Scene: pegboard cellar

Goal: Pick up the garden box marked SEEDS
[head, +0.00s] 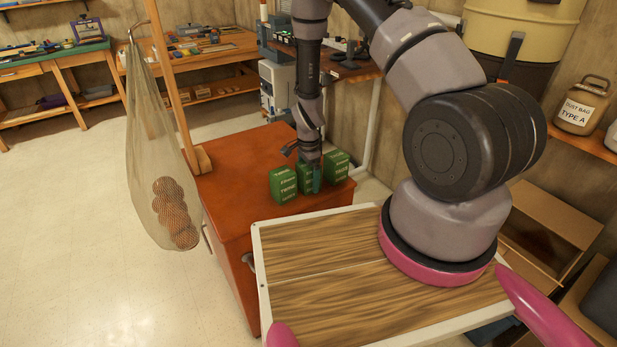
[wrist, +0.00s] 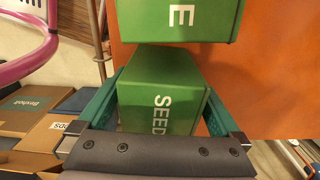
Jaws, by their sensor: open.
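The green garden box marked SEEDS (wrist: 150,82) shows in the wrist view, its last letter cut off by my gripper's body. It lies between the two teal fingers of my gripper (wrist: 163,108), which are open on either side of it. In the head view my gripper (head: 313,180) points down at the middle green box (head: 304,180) of a row of three and partly hides it. Another green box (wrist: 175,20) with a letter E shows just beyond the SEEDS box in the wrist view.
A net bag of brown balls (head: 172,205) hangs at the cabinet's left. The cabinet top behind the boxes is clear.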

